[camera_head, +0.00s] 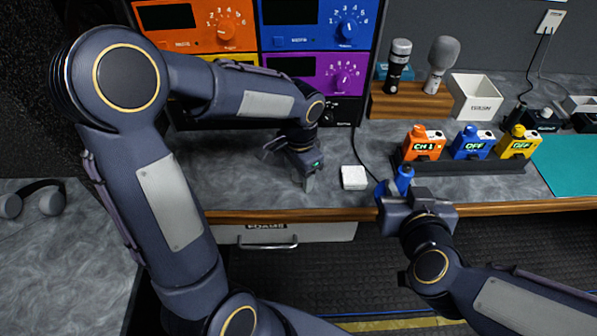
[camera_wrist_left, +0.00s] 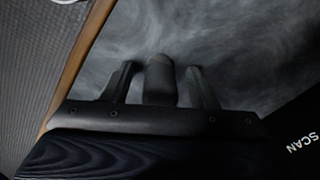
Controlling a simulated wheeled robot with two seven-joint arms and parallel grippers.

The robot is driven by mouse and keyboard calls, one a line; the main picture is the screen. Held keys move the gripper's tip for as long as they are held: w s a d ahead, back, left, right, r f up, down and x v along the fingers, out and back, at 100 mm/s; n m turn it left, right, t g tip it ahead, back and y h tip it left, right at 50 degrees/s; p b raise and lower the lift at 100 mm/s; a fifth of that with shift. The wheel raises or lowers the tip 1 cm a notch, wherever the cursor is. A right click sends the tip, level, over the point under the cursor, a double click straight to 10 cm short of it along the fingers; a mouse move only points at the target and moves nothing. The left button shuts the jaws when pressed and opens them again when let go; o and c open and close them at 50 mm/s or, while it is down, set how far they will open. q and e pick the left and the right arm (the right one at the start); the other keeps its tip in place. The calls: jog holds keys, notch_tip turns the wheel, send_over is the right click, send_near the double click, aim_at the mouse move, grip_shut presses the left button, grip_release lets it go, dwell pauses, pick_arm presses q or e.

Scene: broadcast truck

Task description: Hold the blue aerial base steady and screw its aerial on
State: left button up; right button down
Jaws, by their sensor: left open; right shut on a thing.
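The blue aerial base (camera_head: 405,178) is at the counter's front edge, with my right gripper (camera_head: 396,192) shut on it. My right gripper hides part of it. My left gripper (camera_head: 307,184) is low over the counter, left of the blue base, with its fingers pointing down. In the left wrist view my left gripper (camera_wrist_left: 160,85) is open. A dark grey, round-topped piece (camera_wrist_left: 159,76) shows between its fingers, apart from both; it may be the aerial, but I cannot tell for sure. In the head view my left gripper hides that spot.
A white block (camera_head: 353,178) lies between my grippers. A dark rack holds orange (camera_head: 424,143), blue (camera_head: 472,143) and yellow (camera_head: 516,143) packs. Microphones (camera_head: 398,66) and a white bin (camera_head: 474,98) stand behind. Headphones (camera_head: 30,198) lie far left. A drawer handle (camera_head: 267,243) is below the edge.

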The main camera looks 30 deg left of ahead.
pick_arm(q)
jog(key=c, duration=1)
jog(key=shift+c, duration=0.2)
jog(key=shift+r, duration=0.1)
pick_arm(e)
jog(key=shift+r, duration=0.1)
pick_arm(q)
jog(key=shift+r, duration=0.5)
notch_tip(320, 180, up, 3)
jog(key=shift+s+d+f, duration=0.1)
jog(key=shift+d+f, duration=0.05)
jog(key=shift+f, duration=0.05)
pick_arm(e)
jog(key=shift+r, duration=0.15)
jog(key=shift+f, duration=0.2)
pick_arm(q)
jog(key=s+d+r, duration=0.7)
jog(key=s+r, duration=0.2)
jog(key=s, duration=0.3)
jog(key=shift+r, duration=0.15)
